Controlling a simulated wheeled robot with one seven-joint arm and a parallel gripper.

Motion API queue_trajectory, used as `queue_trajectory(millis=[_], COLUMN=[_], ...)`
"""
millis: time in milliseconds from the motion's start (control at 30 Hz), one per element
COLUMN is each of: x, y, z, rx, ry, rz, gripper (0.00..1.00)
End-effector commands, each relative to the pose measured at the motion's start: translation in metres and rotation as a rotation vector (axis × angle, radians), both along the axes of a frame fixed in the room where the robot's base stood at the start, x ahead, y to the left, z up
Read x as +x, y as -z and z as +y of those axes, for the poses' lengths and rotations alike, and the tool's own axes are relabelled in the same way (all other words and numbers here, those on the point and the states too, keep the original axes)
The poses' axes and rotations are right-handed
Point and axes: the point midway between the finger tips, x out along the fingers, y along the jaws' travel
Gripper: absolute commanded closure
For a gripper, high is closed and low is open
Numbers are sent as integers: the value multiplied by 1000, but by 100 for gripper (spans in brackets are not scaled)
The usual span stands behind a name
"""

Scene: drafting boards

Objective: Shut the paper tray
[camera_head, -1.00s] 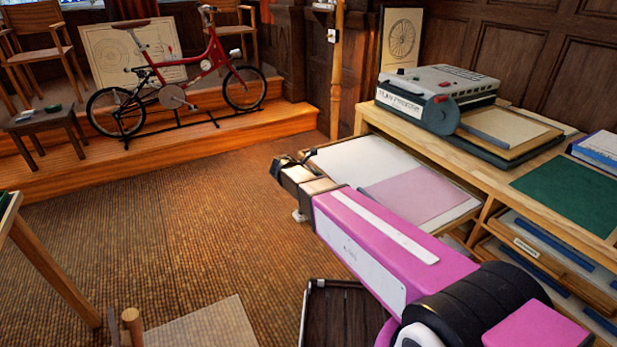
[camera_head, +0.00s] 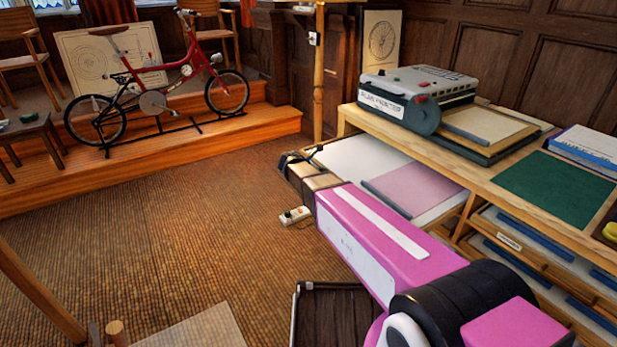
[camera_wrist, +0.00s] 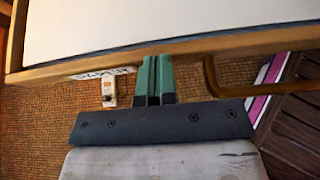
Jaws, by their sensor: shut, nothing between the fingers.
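The paper tray (camera_head: 340,152) is a pulled-out drawer of the wooden cabinet at the right. It holds a large white sheet and a pink sheet (camera_head: 415,187). In the wrist view, its wooden front edge (camera_wrist: 225,42) crosses the top, with a label (camera_wrist: 95,74) on its front and a curved bar at the right. My gripper (camera_wrist: 158,62) is shut and empty, its green fingertips at the front edge near its middle. They look in contact with it, but the exact touching point is hidden. In the head view, my arm covers part of the tray's front.
The cabinet top (camera_head: 480,180) carries a grey machine (camera_head: 420,90) and a green mat (camera_head: 560,188). Other trays (camera_head: 545,245) sit below it. A white socket block (camera_head: 295,215) lies on the floor. A red bicycle (camera_head: 165,75) stands on the step; the floor between is clear.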

Motion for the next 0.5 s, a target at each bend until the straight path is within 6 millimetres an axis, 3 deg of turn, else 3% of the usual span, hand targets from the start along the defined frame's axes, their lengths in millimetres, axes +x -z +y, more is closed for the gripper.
queue_trajectory(millis=[500], x=[85], y=[0], z=[-123], rx=[1], ry=[3], rz=[-1], gripper=[100])
